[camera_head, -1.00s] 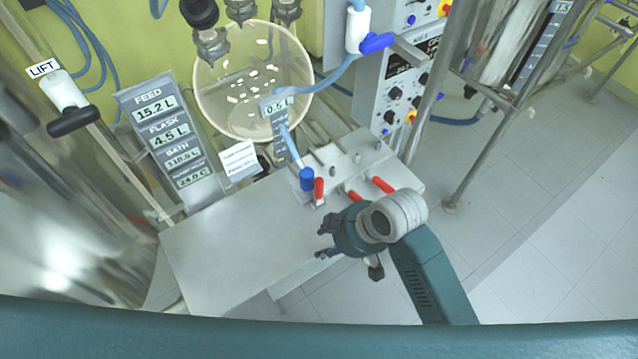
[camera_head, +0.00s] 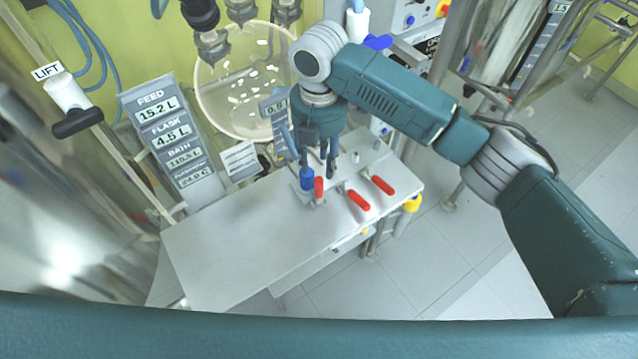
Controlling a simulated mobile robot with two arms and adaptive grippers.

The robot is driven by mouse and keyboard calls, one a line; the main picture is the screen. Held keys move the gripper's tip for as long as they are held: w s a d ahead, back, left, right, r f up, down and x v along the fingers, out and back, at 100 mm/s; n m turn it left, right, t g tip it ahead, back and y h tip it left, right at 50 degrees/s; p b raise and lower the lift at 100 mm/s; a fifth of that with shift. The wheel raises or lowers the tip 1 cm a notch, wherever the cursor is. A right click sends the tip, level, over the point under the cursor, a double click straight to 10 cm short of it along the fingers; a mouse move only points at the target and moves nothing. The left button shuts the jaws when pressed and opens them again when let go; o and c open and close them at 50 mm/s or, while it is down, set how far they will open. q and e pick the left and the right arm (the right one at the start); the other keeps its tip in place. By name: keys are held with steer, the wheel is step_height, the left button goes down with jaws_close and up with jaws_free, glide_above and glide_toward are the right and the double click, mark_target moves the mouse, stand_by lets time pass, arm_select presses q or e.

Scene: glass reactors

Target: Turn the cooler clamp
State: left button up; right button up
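No label in the camera_head view names the cooler clamp, so I cannot tell for certain which part it is. Red-handled levers stand on the metal table: a left one (camera_head: 319,188) beside a blue cap (camera_head: 306,180), a middle one (camera_head: 359,200) and a right one (camera_head: 383,185). My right gripper (camera_head: 318,166) points down just behind the left lever and blue cap, with its dark fingers apart. I see nothing between them, and contact with the lever cannot be made out. My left gripper is not in view.
The metal table (camera_head: 235,245) is bare at its left and front. A round glass vessel (camera_head: 222,95) stands behind it. A display panel (camera_head: 165,135) and a black LIFT handle (camera_head: 78,122) are at left. A blue handle (camera_head: 378,42) is partly behind my arm.

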mark_target(319, 185)
step_height(319, 185, down, 9)
steer(key=shift+r+p, duration=0.15)
steer(key=shift+p, duration=0.9)
steer(key=shift+f, duration=0.7)
jaws_close()
